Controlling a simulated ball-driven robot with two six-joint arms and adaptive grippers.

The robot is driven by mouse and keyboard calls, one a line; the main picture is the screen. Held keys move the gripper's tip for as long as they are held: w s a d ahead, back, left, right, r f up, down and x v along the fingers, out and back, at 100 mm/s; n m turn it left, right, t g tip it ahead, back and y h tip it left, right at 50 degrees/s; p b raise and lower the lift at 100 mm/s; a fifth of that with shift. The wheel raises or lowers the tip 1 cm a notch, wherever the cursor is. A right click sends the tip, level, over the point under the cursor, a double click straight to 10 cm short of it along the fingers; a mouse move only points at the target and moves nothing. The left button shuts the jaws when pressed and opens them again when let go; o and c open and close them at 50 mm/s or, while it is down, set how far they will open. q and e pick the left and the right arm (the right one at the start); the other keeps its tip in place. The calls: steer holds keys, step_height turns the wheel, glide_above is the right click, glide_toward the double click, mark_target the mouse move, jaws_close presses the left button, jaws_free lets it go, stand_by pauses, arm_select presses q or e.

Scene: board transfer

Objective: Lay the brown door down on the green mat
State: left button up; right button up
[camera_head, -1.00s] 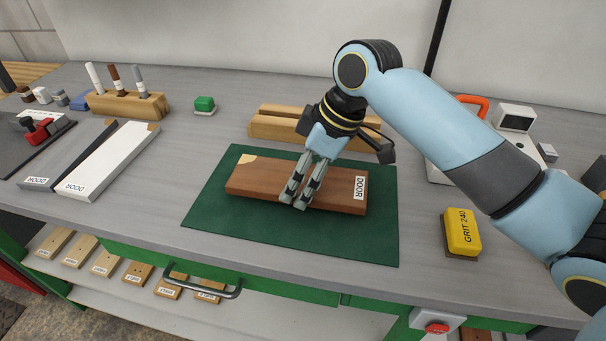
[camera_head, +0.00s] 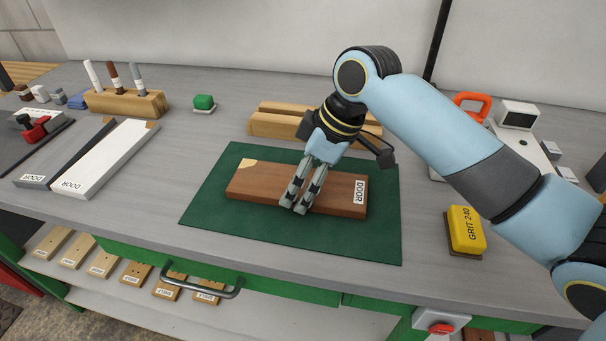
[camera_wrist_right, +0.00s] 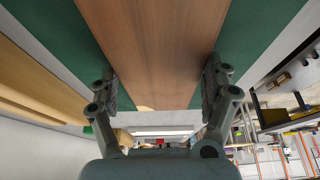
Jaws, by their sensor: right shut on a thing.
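The brown door (camera_head: 255,183) lies flat over the green mat (camera_head: 225,222), its label at the right end and a pale corner at the upper left. I cannot tell whether its underside fully touches the mat. My right gripper (camera_head: 294,206) is shut on the door near its middle, with its fingers pointing down. In the right wrist view the brown door (camera_wrist_right: 158,50) runs between the two fingers (camera_wrist_right: 163,85), with the green mat (camera_wrist_right: 245,30) on both sides. My left gripper is not in view.
Wooden rails (camera_head: 275,126) stand behind the mat. A yellow grit block (camera_head: 465,230) is to its right.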

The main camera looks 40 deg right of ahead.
steer(key=o, duration=1.3)
steer(key=shift+c, duration=0.2)
steer(key=v, duration=1.2)
steer(key=shift+a, duration=0.1)
